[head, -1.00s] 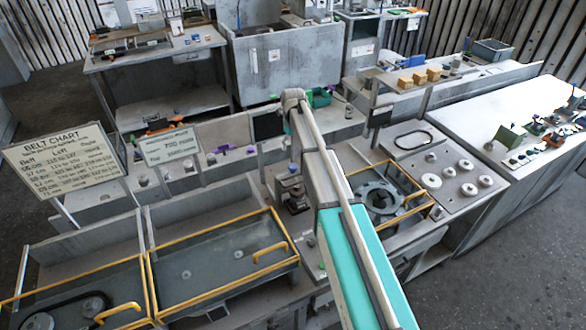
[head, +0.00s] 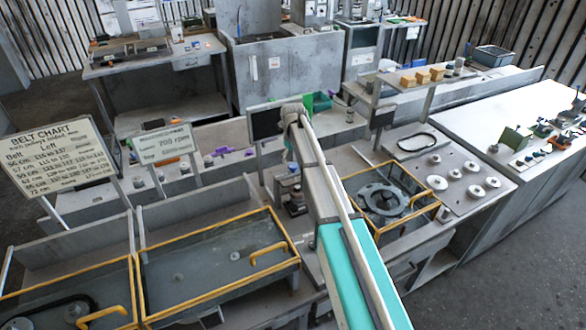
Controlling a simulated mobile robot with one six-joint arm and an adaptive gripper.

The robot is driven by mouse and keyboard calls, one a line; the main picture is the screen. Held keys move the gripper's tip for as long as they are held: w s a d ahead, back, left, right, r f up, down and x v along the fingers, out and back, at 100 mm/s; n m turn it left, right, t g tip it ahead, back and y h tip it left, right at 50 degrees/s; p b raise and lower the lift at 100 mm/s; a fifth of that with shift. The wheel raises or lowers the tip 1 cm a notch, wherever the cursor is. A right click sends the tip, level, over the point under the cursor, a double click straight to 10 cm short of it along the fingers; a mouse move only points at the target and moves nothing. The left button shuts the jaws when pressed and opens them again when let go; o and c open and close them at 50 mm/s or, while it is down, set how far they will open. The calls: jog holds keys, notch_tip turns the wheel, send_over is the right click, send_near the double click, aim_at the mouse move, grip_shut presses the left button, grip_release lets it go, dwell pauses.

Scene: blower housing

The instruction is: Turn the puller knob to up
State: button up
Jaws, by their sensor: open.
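My arm reaches up from the bottom of the head view, and its far joint bends down behind the upper link. My gripper is hidden behind the arm. A small dark device (head: 296,201) stands on the bench just left of my arm, with a small blue-topped part (head: 293,168) behind it. I cannot tell whether this device is the puller. No puller knob can be made out, so its position cannot be read.
Left of my arm is a yellow-railed tray (head: 205,275). Right of it, a yellow-framed bay holds a round grey housing (head: 383,198). Several pale discs (head: 437,183) lie farther right. A belt chart sign (head: 62,157) and a 700 rpm sign (head: 163,143) stand at left.

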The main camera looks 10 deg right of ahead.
jog(key=shift+f+b, duration=1)
jog(key=shift+f, duration=0.35)
jog(key=c, duration=1.1)
jog(key=shift+c, duration=0.2)
jog(key=shift+n, duration=0.3)
